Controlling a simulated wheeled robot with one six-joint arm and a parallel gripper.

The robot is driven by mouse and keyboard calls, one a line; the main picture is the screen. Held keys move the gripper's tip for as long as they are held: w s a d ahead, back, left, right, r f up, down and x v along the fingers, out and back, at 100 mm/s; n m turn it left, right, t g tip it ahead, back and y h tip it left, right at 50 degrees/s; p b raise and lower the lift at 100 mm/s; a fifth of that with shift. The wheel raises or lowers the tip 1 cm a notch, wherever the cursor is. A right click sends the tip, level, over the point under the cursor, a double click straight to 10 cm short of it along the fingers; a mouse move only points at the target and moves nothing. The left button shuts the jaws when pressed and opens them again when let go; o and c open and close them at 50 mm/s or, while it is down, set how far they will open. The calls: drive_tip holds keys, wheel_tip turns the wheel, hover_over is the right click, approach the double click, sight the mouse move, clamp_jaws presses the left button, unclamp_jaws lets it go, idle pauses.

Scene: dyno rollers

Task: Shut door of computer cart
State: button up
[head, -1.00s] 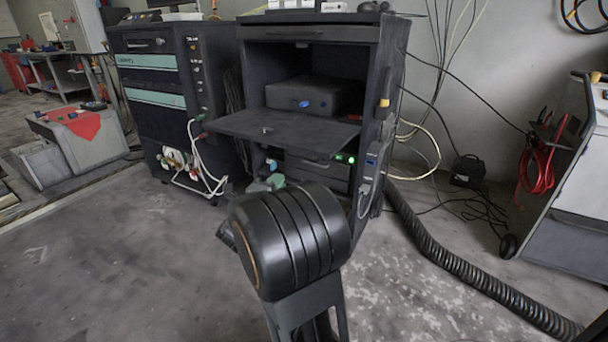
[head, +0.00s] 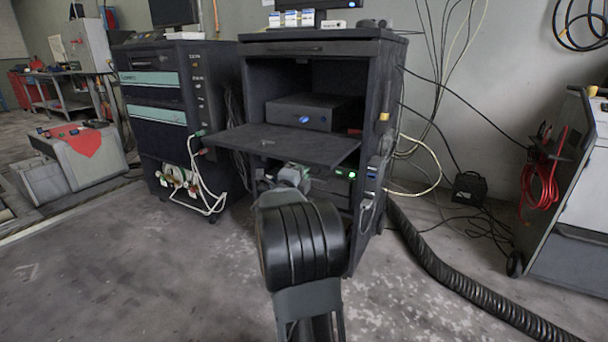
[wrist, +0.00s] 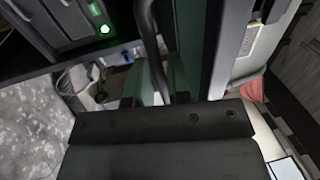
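The computer cart (head: 382,70) is a dark cabinet in the middle of the head view. Its door (head: 290,146) is a flat dark panel that is folded down and sticks out level from the front, leaving the upper compartment open. A dark box with a blue knob (head: 312,112) sits inside. My gripper (head: 290,178) is low in front of the cart, below the door panel, and mostly hidden behind my arm. In the wrist view green finger parts (wrist: 158,82) show beyond a dark block; their gap and any contact with the door are unclear.
A second dark cabinet with teal drawer fronts (head: 155,84) stands to the left, with white cables in front. A thick black corrugated hose (head: 450,272) runs along the floor at right. A grey machine with red cable (head: 540,185) is further right. Floor at front left is clear.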

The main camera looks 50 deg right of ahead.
drive_tip(key=shift+d, duration=0.2)
drive_tip(key=shift+c, duration=0.4)
clamp_jaws()
drive_tip(key=shift+r, duration=0.1)
